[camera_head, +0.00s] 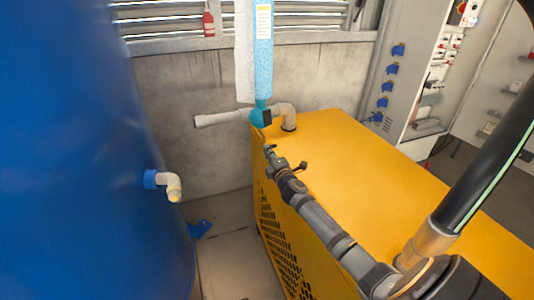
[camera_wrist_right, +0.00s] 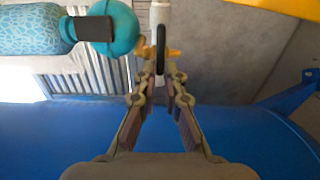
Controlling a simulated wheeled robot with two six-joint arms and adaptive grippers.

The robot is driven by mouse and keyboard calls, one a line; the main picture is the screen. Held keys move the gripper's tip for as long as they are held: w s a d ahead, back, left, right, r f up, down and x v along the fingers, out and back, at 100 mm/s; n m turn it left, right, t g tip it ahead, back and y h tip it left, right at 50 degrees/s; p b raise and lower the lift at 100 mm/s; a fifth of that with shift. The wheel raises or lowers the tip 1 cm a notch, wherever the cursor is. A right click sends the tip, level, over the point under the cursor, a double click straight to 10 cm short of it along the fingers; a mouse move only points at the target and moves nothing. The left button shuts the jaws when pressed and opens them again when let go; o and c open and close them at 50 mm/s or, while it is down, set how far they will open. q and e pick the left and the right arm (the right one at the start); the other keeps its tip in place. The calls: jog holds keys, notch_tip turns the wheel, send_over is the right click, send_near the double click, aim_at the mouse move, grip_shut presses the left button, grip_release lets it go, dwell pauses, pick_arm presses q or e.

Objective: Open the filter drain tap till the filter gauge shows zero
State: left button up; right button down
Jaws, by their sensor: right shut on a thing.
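The filter (camera_head: 263,50) is a light blue patterned column with a teal bulb (camera_head: 257,117) at its lower end. In the right wrist view, the teal bulb (camera_wrist_right: 122,28) bears a dark block (camera_wrist_right: 95,28); no gauge face or needle can be read. A small brass drain tap (camera_wrist_right: 174,53) with a black handle (camera_wrist_right: 160,42) sticks out from the bulb. My right gripper (camera_head: 267,149) is just below the bulb. In the wrist view, its fingertips (camera_wrist_right: 160,73) are closed on the tap's handle. My left gripper is not in view.
A yellow slatted cabinet (camera_head: 345,165) stands under my right arm. A big blue tank (camera_head: 70,150) with a pale elbow outlet (camera_head: 174,187) fills the left. Pale pipes (camera_head: 222,118) run beside the filter. An electrical cabinet (camera_head: 400,70) stands at the back right.

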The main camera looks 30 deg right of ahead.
jog(key=shift+w+r, duration=0.1)
jog(key=shift+r, duration=0.4)
jog(key=c, duration=1.4)
grip_release()
jog(key=shift+c, duration=0.2)
jog(key=shift+f, duration=0.15)
jog(key=v, duration=1.2)
jog(key=shift+s, duration=0.4)
jog(key=shift+w, duration=0.2)
jog(key=shift+w+d, duration=0.1)
